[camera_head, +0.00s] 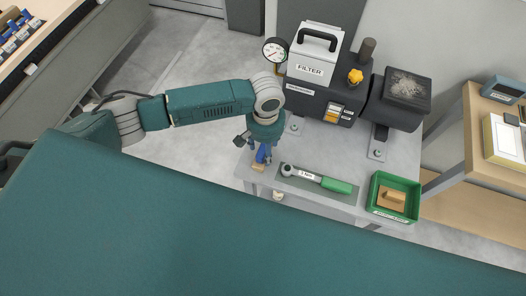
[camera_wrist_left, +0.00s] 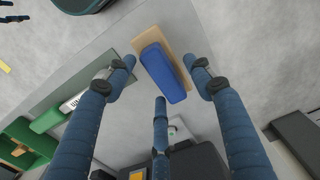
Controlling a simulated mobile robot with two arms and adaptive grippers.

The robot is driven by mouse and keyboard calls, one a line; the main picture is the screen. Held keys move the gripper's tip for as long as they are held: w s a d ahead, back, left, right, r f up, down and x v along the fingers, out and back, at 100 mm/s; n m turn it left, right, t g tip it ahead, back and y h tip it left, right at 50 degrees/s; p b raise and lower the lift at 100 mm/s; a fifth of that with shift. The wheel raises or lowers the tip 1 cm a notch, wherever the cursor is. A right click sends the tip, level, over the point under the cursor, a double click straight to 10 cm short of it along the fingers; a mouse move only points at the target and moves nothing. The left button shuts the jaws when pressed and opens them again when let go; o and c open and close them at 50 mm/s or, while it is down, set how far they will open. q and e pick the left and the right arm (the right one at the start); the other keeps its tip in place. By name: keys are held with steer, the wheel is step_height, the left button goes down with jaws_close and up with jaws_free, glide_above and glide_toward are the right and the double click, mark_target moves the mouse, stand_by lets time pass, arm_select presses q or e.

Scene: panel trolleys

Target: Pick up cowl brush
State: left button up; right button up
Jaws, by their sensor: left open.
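The cowl brush has a blue handle and a tan base. In the head view the brush (camera_head: 261,156) is at the left end of the grey bench top, partly hidden by my left gripper (camera_head: 257,147). In the left wrist view the brush (camera_wrist_left: 163,74) lies between and just beyond the spread fingertips of my left gripper (camera_wrist_left: 164,72). The gripper is open, with two fingers on either side of the brush and a third below it in the picture. I see no clear contact. My right gripper is not in view.
A torque wrench with a green handle (camera_head: 337,186) lies on a dark mat right of the brush. A green bin (camera_head: 374,192) holds a tan block. A filter unit (camera_head: 312,67) and dark machine stand behind. A wooden shelf unit (camera_head: 455,177) is at right.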

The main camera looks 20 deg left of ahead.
arm_select(q)
steer(key=shift+f, duration=0.5)
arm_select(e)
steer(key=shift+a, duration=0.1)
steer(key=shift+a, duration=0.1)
arm_select(q)
jaws_close()
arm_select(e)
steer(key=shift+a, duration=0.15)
arm_select(q)
steer(key=shift+w+r, duration=0.1)
steer(key=shift+r, duration=0.05)
step_height(320, 180, up, 20)
steer(key=b, duration=0.1)
steer(key=shift+b, duration=0.35)
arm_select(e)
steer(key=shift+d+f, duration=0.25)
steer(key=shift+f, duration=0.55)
